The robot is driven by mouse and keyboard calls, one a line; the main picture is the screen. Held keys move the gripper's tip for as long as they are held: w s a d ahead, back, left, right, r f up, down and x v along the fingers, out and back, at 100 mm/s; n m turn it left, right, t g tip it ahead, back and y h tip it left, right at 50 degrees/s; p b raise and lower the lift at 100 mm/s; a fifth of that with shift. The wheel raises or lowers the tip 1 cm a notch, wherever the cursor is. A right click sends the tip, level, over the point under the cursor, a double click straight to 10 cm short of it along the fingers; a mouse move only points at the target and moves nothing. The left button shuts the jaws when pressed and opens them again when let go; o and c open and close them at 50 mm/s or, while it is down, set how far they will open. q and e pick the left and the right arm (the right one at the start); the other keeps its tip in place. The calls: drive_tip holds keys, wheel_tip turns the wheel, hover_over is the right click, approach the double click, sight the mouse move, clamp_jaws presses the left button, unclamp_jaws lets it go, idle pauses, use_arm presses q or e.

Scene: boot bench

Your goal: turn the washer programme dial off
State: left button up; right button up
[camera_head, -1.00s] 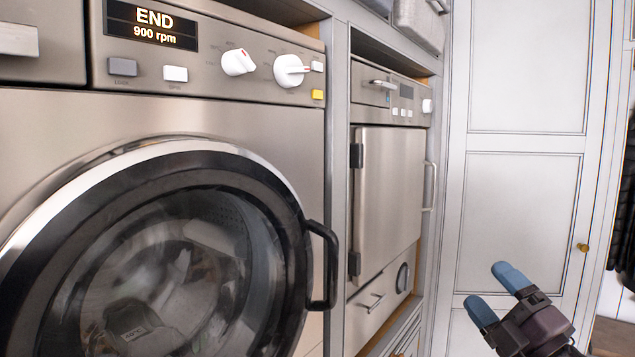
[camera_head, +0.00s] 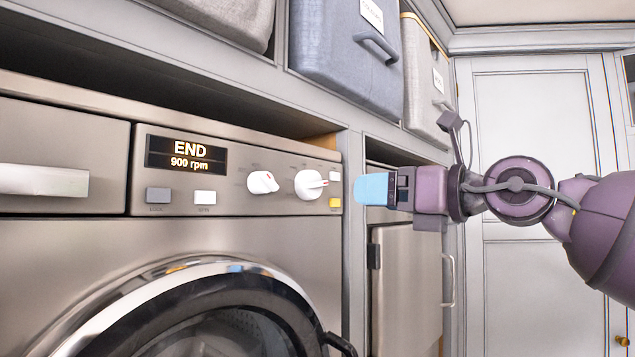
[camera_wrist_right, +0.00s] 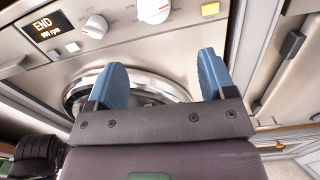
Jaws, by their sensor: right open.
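The washer (camera_head: 60,255) has a display (camera_head: 186,155) reading "END 900 rpm". Which is the programme dial I cannot tell for sure. My right gripper (camera_head: 372,189) is just right of the larger dial, apart from it. In the right wrist view its two blue fingers (camera_wrist_right: 160,80) are spread and empty, and the larger dial (camera_wrist_right: 153,10) shows beyond them. My left gripper is out of view.
A yellow button (camera_head: 335,202) and a white button sit right of the larger dial. The washer door's handle (camera_head: 341,345) sticks out below. Fabric bins (camera_head: 345,60) stand on the shelf above. A second appliance (camera_head: 408,285) is to the right.

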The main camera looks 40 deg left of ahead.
sight(320, 186)
drive_tip(key=shift+n, duration=0.4)
drive_tip(key=a+p, duration=0.1)
drive_tip(key=a, duration=0.2)
drive_tip(key=a+r+p, duration=0.1)
drive_tip(key=a, duration=0.2)
drive_tip(key=a+r, duration=0.1)
drive_tip(key=a, duration=0.3)
drive_tip(key=shift+p, duration=0.4)
drive_tip(key=shift+w+a+f, duration=0.1)
drive_tip(key=shift+a+f, duration=0.05)
drive_tip(key=shift+a, duration=0.5)
drive_tip(key=c, duration=0.9)
